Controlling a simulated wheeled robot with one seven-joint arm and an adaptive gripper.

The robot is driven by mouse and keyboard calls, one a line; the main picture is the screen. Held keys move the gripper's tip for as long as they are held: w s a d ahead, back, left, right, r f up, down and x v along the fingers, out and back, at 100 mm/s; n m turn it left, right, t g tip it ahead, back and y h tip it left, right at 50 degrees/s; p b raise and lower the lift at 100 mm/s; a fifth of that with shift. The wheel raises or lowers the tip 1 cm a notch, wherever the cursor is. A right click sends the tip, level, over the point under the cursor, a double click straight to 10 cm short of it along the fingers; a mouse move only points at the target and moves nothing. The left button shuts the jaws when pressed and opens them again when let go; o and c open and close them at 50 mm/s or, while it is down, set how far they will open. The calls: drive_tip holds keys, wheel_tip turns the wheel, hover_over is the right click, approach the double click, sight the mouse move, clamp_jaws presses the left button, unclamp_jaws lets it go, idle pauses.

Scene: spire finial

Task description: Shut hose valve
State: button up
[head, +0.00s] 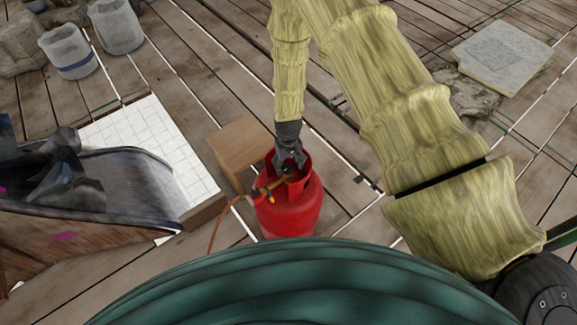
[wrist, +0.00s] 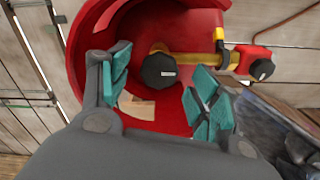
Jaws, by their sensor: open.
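A red gas cylinder (head: 290,212) stands on the wooden deck in the middle of the head view. In the wrist view its red collar (wrist: 95,25) rings a black valve knob (wrist: 158,71) on a brass fitting (wrist: 196,60). To the right of the knob are a small yellow lever (wrist: 219,40) and a red regulator (wrist: 250,55) with a dark cap. My gripper (wrist: 160,95) is open over the collar, its teal pads apart. The knob lies beyond the fingertips, roughly between them in the picture; I see no contact.
A wooden box (head: 238,148) stands just behind the cylinder. An orange hose (head: 217,228) runs down from the regulator. A curved dark object (head: 120,190) and a white tiled panel (head: 150,140) lie to the left. Two buckets (head: 68,52) stand at the back left.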

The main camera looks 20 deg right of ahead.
sight(288, 169)
wheel_tip(288, 169, up, 10)
drive_tip(key=shift+r, duration=0.15)
idle(0.3)
idle(0.5)
drive_tip(key=s+d+f, duration=0.1)
drive_tip(key=s+f, duration=0.2)
drive_tip(key=s, duration=0.9)
drive_tip(key=s+d+f, duration=0.1)
drive_tip(key=s+f, duration=0.2)
drive_tip(key=s, duration=0.9)
drive_tip(key=s+d+f+m, duration=0.1)
drive_tip(key=s+f, duration=0.2)
drive_tip(key=s, duration=0.9)
drive_tip(key=shift+d+f, duration=0.15)
drive_tip(key=shift+f, duration=0.1)
